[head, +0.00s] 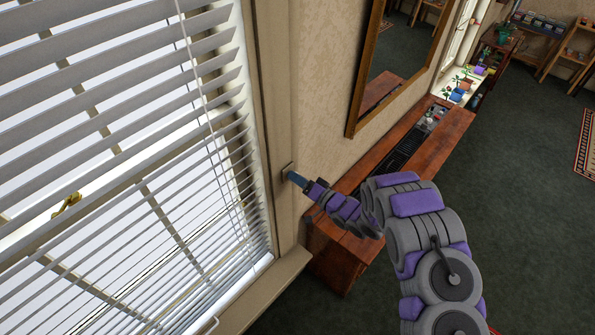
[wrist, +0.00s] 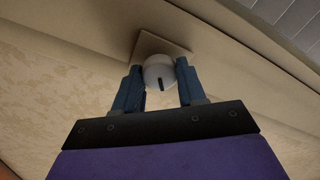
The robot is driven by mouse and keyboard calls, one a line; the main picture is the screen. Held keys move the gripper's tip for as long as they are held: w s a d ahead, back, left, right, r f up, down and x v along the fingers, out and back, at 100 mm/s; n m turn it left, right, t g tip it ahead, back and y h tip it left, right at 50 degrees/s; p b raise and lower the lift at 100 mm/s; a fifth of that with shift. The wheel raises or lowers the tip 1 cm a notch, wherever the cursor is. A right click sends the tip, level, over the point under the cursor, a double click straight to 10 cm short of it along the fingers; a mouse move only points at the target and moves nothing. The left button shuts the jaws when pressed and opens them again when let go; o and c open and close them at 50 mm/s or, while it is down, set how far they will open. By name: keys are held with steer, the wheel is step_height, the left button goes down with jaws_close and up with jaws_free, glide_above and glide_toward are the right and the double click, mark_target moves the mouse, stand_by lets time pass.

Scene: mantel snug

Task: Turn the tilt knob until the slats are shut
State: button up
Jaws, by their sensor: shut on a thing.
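The tilt knob (wrist: 158,71) is a small round white knob with a dark mark, on a square plate (wrist: 165,44) on the window's side trim. My gripper (wrist: 159,83) has its two blue fingers shut on the knob, one on each side. In the head view my gripper (head: 290,177) reaches the plate on the trim right of the window, and the knob is hidden there. The white slats (head: 120,130) of the blind are tilted open, with bright gaps between them.
A white cord (head: 197,75) hangs down the blind's right side. A wooden sill (head: 265,292) runs below the window. A framed mirror (head: 400,50) hangs above a long wooden cabinet (head: 455,130). Dark green carpet (head: 520,220) lies open at right.

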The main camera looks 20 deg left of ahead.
steer(key=m+p, duration=0.2)
steer(key=shift+w+d+m, duration=0.1)
steer(key=shift+w+m, duration=0.05)
steer(key=shift+m, duration=0.15)
steer(key=shift+f, duration=0.1)
stand_by(0.3)
steer(key=o, duration=1)
steer(key=shift+w, duration=0.15)
steer(key=b+v, duration=0.3)
steer(key=v, duration=1.4)
steer(key=shift+d, duration=0.25)
